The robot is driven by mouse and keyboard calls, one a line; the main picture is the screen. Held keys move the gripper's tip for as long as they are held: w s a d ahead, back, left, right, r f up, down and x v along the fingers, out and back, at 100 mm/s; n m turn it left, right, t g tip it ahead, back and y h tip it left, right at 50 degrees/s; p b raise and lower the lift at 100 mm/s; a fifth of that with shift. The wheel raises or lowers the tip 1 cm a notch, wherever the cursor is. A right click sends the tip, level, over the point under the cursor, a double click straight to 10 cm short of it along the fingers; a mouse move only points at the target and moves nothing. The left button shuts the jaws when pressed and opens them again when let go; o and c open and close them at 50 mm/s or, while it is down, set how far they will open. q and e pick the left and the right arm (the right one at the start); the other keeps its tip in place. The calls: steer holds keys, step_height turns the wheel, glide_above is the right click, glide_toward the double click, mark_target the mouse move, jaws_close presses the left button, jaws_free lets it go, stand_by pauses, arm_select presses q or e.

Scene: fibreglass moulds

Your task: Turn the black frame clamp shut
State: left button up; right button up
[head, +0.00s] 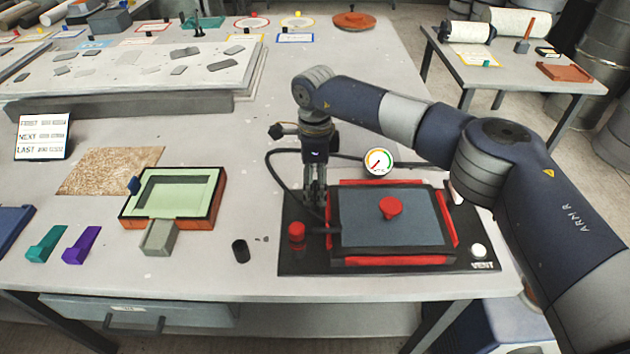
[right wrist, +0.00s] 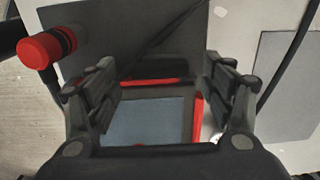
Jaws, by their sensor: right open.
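The black fixture plate (head: 300,263) lies at the front of the bench with a red-edged frame around a blue-grey panel (head: 365,222). A dark bar (head: 325,231), which looks like the black frame clamp, lies at the frame's left side beside a red knob (head: 296,232). My right gripper (head: 317,198) points down over the left side of the frame, open, its fingers apart. In the right wrist view, the open fingers (right wrist: 160,92) straddle a dark part and red strip above the panel (right wrist: 150,122). The clamp's exact outline is unclear. My left gripper is out of view.
A red knob (head: 391,207) stands on the panel and a gauge (head: 378,162) behind it. A black hose (head: 272,170) loops left of my gripper. A green-lined mould (head: 178,192) stands to the left. A small black cylinder (head: 240,251) stands on the bench between them.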

steer(key=shift+f, duration=0.6)
steer(key=c, duration=1.1)
steer(key=shift+o, duration=0.2)
